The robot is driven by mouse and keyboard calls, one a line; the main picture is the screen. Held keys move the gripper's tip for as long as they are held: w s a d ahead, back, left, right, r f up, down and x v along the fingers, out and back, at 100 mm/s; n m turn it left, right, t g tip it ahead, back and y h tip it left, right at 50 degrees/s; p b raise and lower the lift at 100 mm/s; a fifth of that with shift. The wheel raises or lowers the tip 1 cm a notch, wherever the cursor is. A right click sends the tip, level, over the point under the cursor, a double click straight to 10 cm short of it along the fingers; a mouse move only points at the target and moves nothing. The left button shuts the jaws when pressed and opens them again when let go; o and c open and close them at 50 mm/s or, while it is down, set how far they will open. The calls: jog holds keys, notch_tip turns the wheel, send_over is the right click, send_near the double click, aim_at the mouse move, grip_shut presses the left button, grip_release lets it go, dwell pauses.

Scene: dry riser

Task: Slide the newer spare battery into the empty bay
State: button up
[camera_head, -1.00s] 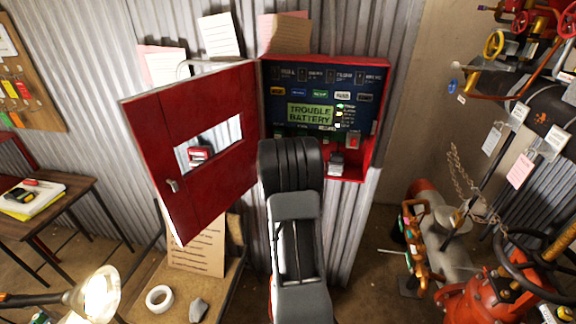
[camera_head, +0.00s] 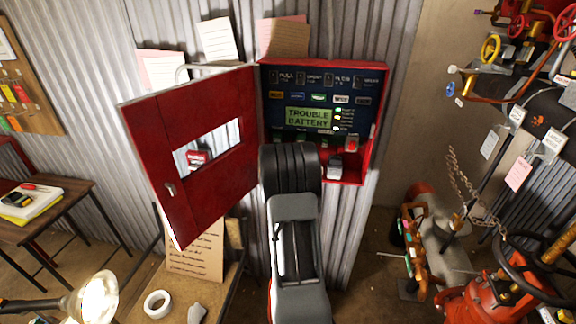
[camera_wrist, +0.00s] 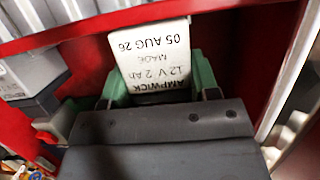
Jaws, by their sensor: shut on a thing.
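My gripper (camera_wrist: 157,88) is shut on a battery (camera_wrist: 150,52) in the wrist view. A grey battery (camera_head: 335,166) sits at the right of the cabinet's lower compartment, with a grey block (camera_wrist: 35,70) at the left in the wrist view. My arm hides the compartment's left part, the held battery and the gripper in the head view.
The red cabinet door (camera_head: 215,120) stands open to the left, with a window. Red valves and pipes (camera_head: 490,295) crowd the right. A side table (camera_head: 60,200) stands at far left.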

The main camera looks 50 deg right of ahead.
jog(key=shift+w+d+r, duration=0.1)
jog(key=shift+w+d, duration=0.3)
jog(key=shift+d, duration=0.25)
jog(key=o, duration=1.5)
jog(key=shift+a+f, duration=0.1)
jog(key=shift+f, duration=0.1)
jog(key=b+v, duration=0.1)
jog(key=v, duration=1.2)
jog(key=shift+s+a+r+b, duration=0.2)
jog(key=shift+a+r+b, duration=0.1)
jog(key=shift+r+b, duration=0.05)
